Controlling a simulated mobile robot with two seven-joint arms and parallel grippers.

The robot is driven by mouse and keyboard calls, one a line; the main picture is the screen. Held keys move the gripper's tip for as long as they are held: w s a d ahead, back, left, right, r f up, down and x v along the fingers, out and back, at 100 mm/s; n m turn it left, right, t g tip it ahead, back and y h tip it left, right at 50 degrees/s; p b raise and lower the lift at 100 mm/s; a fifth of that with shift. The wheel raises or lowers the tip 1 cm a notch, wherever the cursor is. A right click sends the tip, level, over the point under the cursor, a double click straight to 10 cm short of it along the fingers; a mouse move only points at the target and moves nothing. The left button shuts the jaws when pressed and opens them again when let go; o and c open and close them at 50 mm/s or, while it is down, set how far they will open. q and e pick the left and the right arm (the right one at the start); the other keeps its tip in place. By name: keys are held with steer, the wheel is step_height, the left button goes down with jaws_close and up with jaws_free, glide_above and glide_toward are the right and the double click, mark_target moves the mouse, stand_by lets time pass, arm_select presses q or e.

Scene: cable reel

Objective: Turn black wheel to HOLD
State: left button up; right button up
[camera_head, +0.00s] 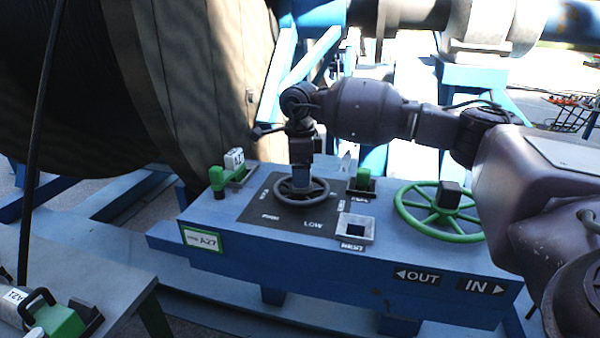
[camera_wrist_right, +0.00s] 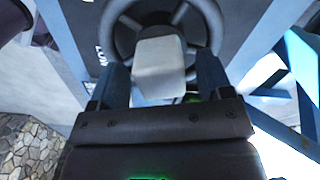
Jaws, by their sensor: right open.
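The black wheel (camera_head: 317,193) lies flat on a dark plate on top of the blue control box; it also shows in the right wrist view (camera_wrist_right: 122,38). Labels ring it; LOW reads clearly at its front, but the others are too small to read surely. My right gripper (camera_head: 301,184) points straight down over the wheel's centre. In the right wrist view its open fingers (camera_wrist_right: 162,72) stand on either side of a pale square block (camera_wrist_right: 160,58) at the hub. I cannot tell whether they touch it. My left gripper is not in view.
A green wheel (camera_head: 405,212) is right of the black wheel, partly behind my arm. A green lever (camera_head: 217,181), a green switch (camera_head: 362,180) and a square socket (camera_head: 354,231) are close by on the box (camera_head: 270,265). A large cable reel (camera_head: 190,80) stands behind left.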

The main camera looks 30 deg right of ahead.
steer(key=shift+f, duration=0.4)
steer(key=c, duration=1.3)
